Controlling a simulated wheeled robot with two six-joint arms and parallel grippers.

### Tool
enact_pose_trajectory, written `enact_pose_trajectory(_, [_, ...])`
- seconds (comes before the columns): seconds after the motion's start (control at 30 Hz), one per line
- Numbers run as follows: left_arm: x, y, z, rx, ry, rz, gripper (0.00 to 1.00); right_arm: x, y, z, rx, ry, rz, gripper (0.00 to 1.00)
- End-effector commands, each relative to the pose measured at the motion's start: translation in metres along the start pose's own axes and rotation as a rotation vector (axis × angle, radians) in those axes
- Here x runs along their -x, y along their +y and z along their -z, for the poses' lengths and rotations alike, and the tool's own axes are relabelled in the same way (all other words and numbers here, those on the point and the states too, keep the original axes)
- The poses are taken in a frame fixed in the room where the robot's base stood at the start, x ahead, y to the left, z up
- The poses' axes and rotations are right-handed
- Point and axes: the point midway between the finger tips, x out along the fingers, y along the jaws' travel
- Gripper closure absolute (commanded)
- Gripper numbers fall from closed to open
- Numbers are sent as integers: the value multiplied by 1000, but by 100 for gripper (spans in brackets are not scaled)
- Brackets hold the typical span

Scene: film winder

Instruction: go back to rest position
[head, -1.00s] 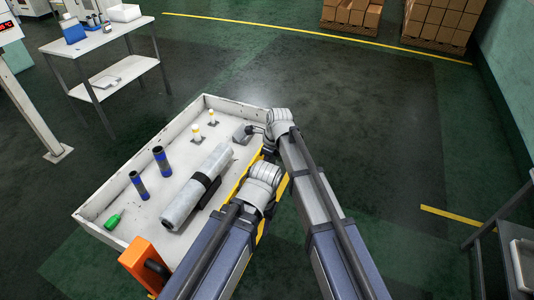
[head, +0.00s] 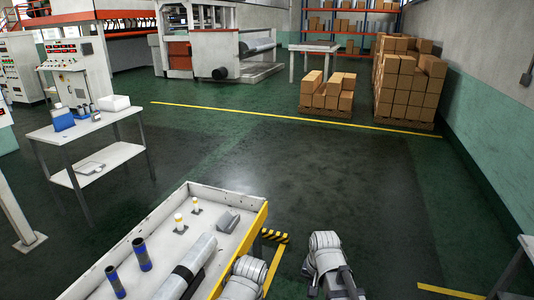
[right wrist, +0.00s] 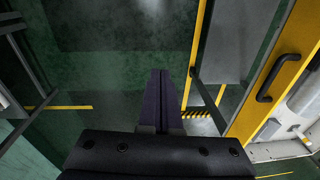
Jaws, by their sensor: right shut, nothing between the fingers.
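My right gripper (right wrist: 159,75) is shut and empty in the right wrist view, its two dark fingers together over the green floor. In the head view my right arm is at the lower middle, right of the cart; the fingers there are hidden or too small to make out. My left arm's joint shows at the bottom edge beside the cart, and its gripper is not in view.
The cart stands close on the left of my right arm; its yellow side (right wrist: 262,85) is at right in the wrist view. A white table (head: 75,132) stands at left, stacked boxes (head: 405,85) at back right. A grey table edge (head: 526,245) is at far right. The middle floor is clear.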

Motion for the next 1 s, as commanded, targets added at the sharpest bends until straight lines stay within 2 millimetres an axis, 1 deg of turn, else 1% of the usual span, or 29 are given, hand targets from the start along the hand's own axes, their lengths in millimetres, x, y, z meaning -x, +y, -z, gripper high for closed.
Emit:
enact_pose_trajectory(0.03, [0, 0, 0, 0, 0, 0, 50, 1, 11, -6, 55, 2, -6, 100])
enact_pose_trajectory(0.1, [0, 0, 0, 0, 0, 0, 50, 2, 21, -11, 137, 2, -14, 100])
enact_pose_trajectory(0.37, [0, 0, 0, 0, 0, 0, 50, 5, 54, -28, 399, -1, -42, 100])
enact_pose_trajectory(0.57, [0, 0, 0, 0, 0, 0, 50, 4, 24, -54, 517, -35, -72, 100])
enact_pose_trajectory(0.7, [0, 0, 0, 0, 0, 0, 50, 4, 5, -77, 593, -59, -97, 100])
enact_pose_trajectory(0.9, [0, 0, 0, 0, 0, 0, 50, 5, -17, -110, 697, -89, -137, 100])
enact_pose_trajectory(1.0, [0, 0, 0, 0, 0, 0, 50, 6, -23, -120, 729, -97, -151, 100])
